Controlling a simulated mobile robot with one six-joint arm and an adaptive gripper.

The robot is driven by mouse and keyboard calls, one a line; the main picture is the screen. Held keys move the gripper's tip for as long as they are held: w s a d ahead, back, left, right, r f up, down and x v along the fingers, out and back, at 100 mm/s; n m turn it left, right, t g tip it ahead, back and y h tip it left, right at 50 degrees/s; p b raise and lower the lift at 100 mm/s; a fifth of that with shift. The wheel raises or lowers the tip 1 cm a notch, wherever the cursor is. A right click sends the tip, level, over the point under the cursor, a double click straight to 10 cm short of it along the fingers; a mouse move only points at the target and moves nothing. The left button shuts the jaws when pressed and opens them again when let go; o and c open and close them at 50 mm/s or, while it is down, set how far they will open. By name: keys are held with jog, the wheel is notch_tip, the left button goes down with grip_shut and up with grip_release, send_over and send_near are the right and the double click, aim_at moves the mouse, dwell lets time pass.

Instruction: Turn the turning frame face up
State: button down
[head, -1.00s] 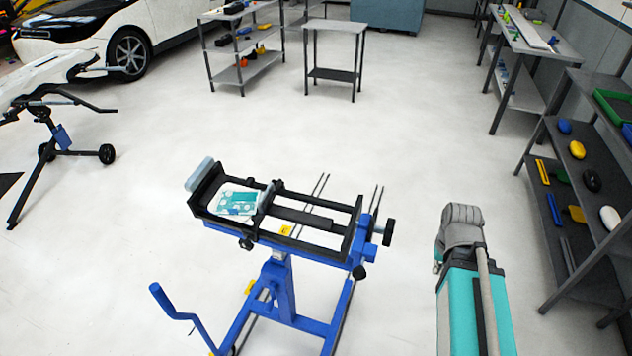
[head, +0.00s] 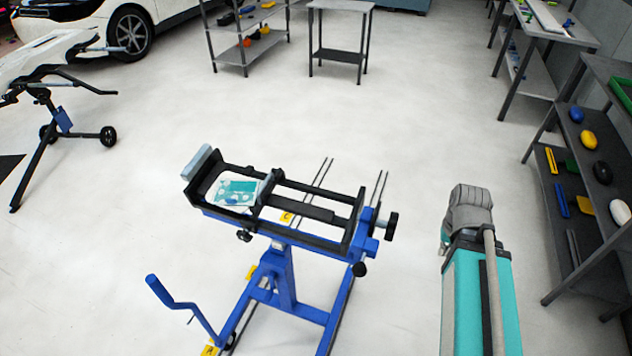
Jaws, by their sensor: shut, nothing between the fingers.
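The turning frame (head: 303,220) is a black rectangular frame with crossbars, on a blue wheeled stand (head: 285,275) in the lower middle of the head view. A teal-and-white printed piece (head: 236,193) shows in its left part, and a pale grey-blue block (head: 197,163) at its left end. A black knob (head: 391,224) is on its right end. Which face of the frame is up I cannot tell. My arm, teal and grey, stands at lower right, apart from the frame. My gripper is not in view.
A blue crank handle (head: 168,296) sticks out at the stand's lower left. A shelf rack (head: 590,150) with small parts stands at right. A small table (head: 340,57) and a shelf (head: 245,50) are behind. A black wheeled stand (head: 45,110) is at left. White floor between is free.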

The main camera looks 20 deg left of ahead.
jog(key=w+a+r+n+p, duration=0.4)
jog(key=w+a, duration=0.2)
notch_tip(320, 180, up, 8)
jog(key=n+t+p, duration=0.1)
jog(key=n+p, duration=0.7)
jog(key=n, duration=0.5)
send_over(316, 187)
jog(key=s, duration=0.1)
jog(key=shift+s+a, duration=0.1)
jog(key=shift+s, duration=0.15)
jog(key=shift+f, duration=0.1)
jog(key=f+b, duration=0.4)
jog(key=w+f+b, duration=0.1)
jog(key=f+b, duration=0.8)
jog(key=b, duration=0.1)
jog(key=shift+w+f, duration=0.3)
jog(key=shift+f, duration=0.05)
jog(key=shift+f, duration=0.1)
